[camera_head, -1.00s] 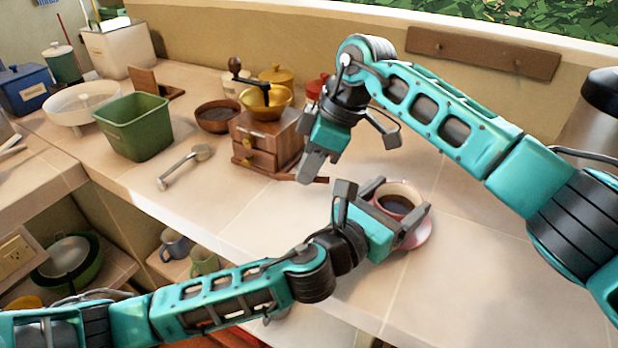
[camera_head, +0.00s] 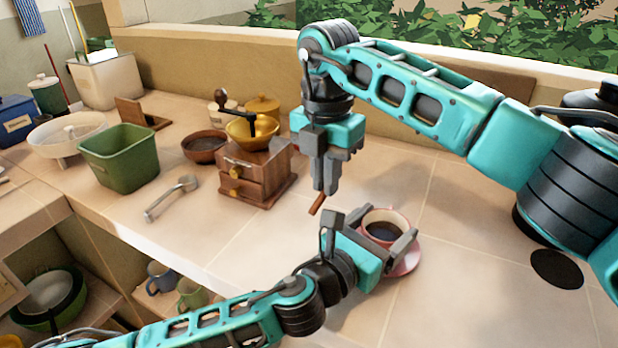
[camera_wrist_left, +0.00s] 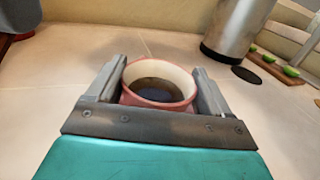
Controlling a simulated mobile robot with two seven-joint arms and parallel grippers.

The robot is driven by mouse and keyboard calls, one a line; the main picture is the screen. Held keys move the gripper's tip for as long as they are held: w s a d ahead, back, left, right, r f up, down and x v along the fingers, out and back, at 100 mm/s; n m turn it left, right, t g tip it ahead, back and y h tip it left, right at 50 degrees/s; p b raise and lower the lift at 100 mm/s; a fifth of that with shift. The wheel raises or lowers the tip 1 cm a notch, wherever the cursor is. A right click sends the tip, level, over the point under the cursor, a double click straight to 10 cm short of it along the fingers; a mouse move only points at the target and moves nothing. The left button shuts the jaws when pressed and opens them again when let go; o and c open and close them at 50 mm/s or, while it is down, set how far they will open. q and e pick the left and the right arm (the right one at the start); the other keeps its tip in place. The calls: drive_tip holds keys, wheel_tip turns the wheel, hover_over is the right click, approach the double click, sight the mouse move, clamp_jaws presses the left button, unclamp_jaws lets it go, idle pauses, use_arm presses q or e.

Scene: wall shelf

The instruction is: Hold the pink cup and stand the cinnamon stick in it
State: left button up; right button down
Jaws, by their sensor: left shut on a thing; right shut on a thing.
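The pink cup (camera_head: 386,226) stands upright on a pink saucer (camera_head: 408,262) and has dark contents. My left gripper (camera_head: 383,232) is shut on the cup, with one finger on each side of it. The left wrist view also shows the cup (camera_wrist_left: 158,84) between the fingers (camera_wrist_left: 160,90). My right gripper (camera_head: 326,190) points down, left of and above the cup, and is shut on the cinnamon stick (camera_head: 316,205). The stick is short, brown and tilted, its lower end free of the counter or nearly so; its upper part is hidden by the fingers.
A wooden coffee grinder (camera_head: 254,175) stands left of my right gripper. A metal scoop (camera_head: 172,197), a green bin (camera_head: 122,157) and a brown bowl (camera_head: 205,148) stand further left.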

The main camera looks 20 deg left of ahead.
drive_tip(key=shift+w+d+r+n+g+y, duration=0.45)
drive_tip(key=shift+d+r+n+g+y, duration=1.9)
drive_tip(key=shift+n, duration=4.8)
drive_tip(key=shift+w+d+r+n+g+y, duration=0.45)
drive_tip(key=shift+d+n+g+y, duration=0.9)
drive_tip(key=shift+d+n+y, duration=4.05)
drive_tip(key=shift+a+f+n+h, duration=0.45)
drive_tip(key=shift+f+n+h, duration=0.2)
drive_tip(key=shift+f, duration=1.2)
drive_tip(key=shift+a+f+n+h, duration=0.5)
drive_tip(key=shift+f+n+h, duration=0.15)
drive_tip(key=shift+f, duration=1.25)
drive_tip(key=shift+a+f+n+h, duration=0.5)
drive_tip(key=shift+f+h, duration=0.25)
drive_tip(key=shift+f, duration=1.1)
